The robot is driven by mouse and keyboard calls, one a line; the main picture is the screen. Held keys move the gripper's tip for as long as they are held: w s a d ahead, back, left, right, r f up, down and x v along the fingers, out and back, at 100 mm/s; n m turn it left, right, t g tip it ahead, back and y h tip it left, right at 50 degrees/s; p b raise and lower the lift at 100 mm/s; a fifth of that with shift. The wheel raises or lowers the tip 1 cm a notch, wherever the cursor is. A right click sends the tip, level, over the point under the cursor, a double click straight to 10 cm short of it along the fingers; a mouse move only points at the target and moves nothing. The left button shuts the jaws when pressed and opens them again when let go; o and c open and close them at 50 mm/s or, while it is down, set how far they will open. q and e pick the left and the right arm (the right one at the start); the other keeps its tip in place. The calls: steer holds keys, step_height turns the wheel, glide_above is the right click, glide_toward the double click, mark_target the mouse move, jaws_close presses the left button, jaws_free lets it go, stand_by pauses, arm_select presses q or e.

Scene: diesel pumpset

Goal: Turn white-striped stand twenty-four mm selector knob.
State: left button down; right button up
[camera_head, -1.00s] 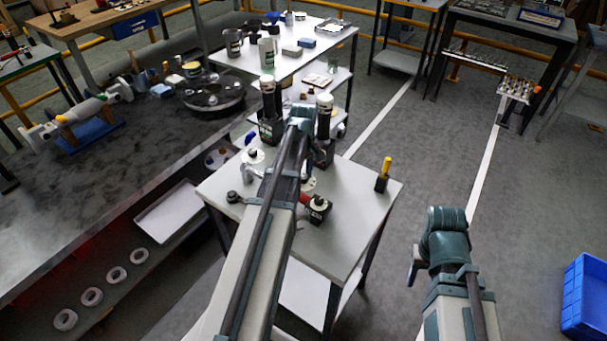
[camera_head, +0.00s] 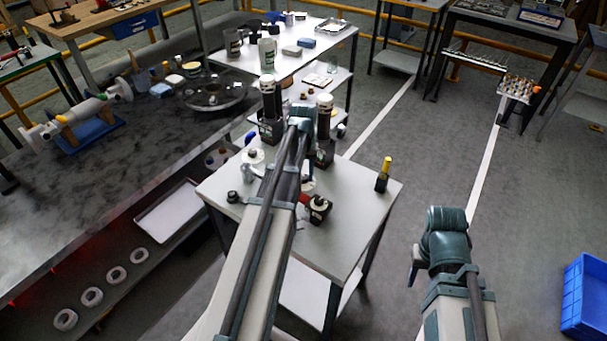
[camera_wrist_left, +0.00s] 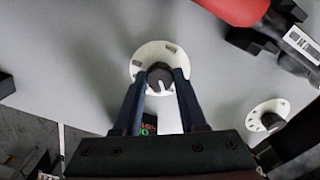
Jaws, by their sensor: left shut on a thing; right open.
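In the left wrist view a dark selector knob (camera_wrist_left: 160,77) with a white pointer mark stands on a round white dial (camera_wrist_left: 146,53). My left gripper (camera_wrist_left: 160,84) is shut on this knob, one finger on each side. The pointer mark faces down in that view. A white strip (camera_wrist_left: 168,119) shows between the fingers. A second white dial (camera_wrist_left: 268,114) with a dark knob lies to the right. In the head view my left arm hides much of the stand. My right gripper (camera_head: 414,268) is off to the right, empty, beside the table; its fingers are mostly hidden.
A small grey table (camera_head: 345,210) carries tall dark cylinders (camera_head: 268,98), a yellow-topped item (camera_head: 384,173) and dark blocks (camera_head: 319,209). A blue crate (camera_head: 585,297) stands at right; floor between is clear.

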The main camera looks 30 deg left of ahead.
mark_target(303, 177)
arm_select(q)
steer(key=shift+m, duration=2.3)
steer(key=shift+c, duration=2.3)
jaws_free()
steer(key=shift+r, duration=0.15)
step_height(303, 177, up, 14)
steer(key=p, duration=1.4)
steer(key=shift+f, duration=0.25)
